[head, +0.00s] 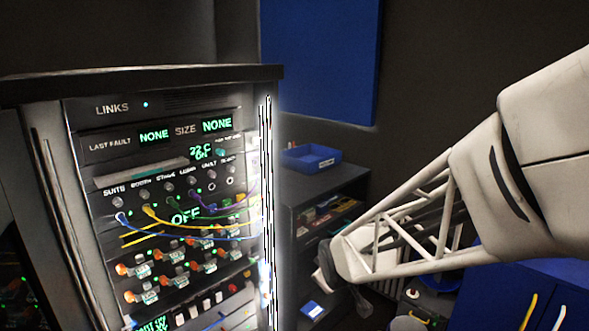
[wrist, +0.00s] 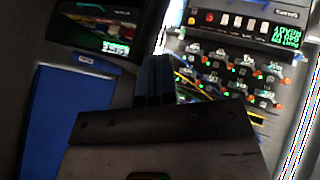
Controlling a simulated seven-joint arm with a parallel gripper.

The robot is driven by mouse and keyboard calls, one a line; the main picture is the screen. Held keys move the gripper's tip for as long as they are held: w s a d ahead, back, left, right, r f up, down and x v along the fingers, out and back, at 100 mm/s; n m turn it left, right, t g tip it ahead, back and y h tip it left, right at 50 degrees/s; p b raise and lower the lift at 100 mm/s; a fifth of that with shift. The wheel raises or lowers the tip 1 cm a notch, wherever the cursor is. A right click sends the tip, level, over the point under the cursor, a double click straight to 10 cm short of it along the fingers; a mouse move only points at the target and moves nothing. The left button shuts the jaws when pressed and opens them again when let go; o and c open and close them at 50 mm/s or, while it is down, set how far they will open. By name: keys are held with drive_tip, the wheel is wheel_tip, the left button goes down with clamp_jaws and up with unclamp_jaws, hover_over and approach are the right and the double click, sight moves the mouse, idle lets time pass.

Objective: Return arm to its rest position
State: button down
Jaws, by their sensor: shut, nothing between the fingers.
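My gripper shows in the wrist view (wrist: 153,72) as two dark fingers pressed together with nothing between them. In the head view my pale arm comes in from the right, and its end hangs in front of the low dark shelf, to the right of the rack panel (head: 118,240). My gripper is apart from the panel. The panel carries connectors, blue, yellow and purple cables, orange-ended plugs and green displays reading NONE, NONE and OFF. In the wrist view the panel (wrist: 240,85) appears upside down at the right.
A dark shelf (head: 345,175) holds a blue bin (head: 311,157) on top and small coloured items inside. A blue wall board (head: 320,60) hangs behind. Blue cabinets (head: 560,285) with yellow and white handles stand at lower right. A bright vertical strip (head: 266,200) edges the rack.

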drive_tip(key=s+d+r+m+g, duration=0.1)
drive_tip(key=s+d+r+m, duration=0.1)
drive_tip(key=s, duration=0.7)
drive_tip(key=s+d+r+m+g+h, duration=0.1)
drive_tip(key=s+d+r+m+g, duration=0.1)
drive_tip(key=s, duration=0.6)
drive_tip(key=s+d+r+m+g, duration=0.2)
drive_tip(key=s+d+r+m, duration=0.2)
drive_tip(key=s, duration=0.5)
drive_tip(key=shift+s+d+r+m, duration=0.3)
drive_tip(key=shift+d+m, duration=0.5)
drive_tip(key=shift+d, duration=0.45)
